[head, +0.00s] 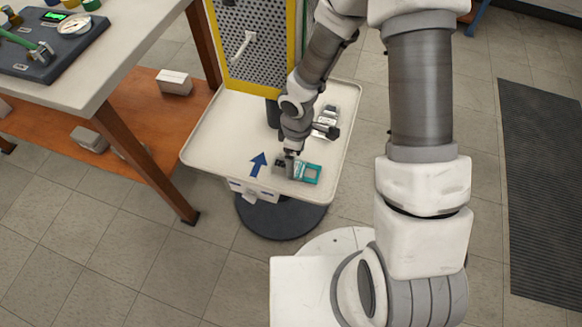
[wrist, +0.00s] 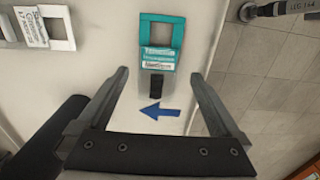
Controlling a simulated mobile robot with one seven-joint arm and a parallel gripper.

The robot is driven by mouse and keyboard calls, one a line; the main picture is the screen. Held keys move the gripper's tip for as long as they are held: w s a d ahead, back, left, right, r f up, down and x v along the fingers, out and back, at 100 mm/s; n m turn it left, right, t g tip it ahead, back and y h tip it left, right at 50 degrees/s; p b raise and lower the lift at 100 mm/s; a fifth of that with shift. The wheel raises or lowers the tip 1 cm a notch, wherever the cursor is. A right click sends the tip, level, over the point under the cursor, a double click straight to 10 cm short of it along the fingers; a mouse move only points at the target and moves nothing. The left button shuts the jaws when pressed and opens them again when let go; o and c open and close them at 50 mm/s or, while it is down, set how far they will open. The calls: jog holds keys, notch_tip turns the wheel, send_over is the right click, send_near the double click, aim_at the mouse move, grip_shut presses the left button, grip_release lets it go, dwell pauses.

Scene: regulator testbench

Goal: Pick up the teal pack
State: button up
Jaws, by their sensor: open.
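The teal pack (head: 306,172) lies on the white tray (head: 216,152), near its front edge. It has a teal frame with a pale window, a printed label and a dark end piece. In the wrist view the teal pack (wrist: 159,62) lies ahead of my fingertips, its dark end pointing toward the space between them. My gripper (head: 287,163) is above the tray at the pack's left end, partly hiding it. In the wrist view my gripper (wrist: 160,80) is open, with nothing held between its fingers.
A pale-framed pack (wrist: 50,32) lies beside the teal one; it also shows on the tray in the head view (head: 326,122). A blue arrow (head: 258,164) marks the tray. A yellow-framed perforated panel (head: 252,45) rises behind. A workbench (head: 120,50) stands at left.

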aim_at(296, 167)
notch_tip(296, 167, down, 4)
jog(key=shift+w+f+b, duration=0.1)
jog(key=shift+b, duration=0.7)
jog(key=shift+c, duration=0.2)
jog(key=c, duration=1.3)
jog(key=shift+o, duration=0.2)
jog(key=shift+r+p, duration=0.3)
jog(key=shift+r, duration=0.3)
jog(key=r+p, duration=0.1)
jog(key=r, duration=0.1)
jog(key=r+p, duration=0.1)
jog(key=r, duration=0.1)
jog(key=shift+d, duration=0.2)
jog(key=s+d+r+p, duration=0.2)
jog(key=s+d+r, duration=0.4)
jog(key=s+d, duration=0.2)
jog(key=shift+p, duration=0.3)
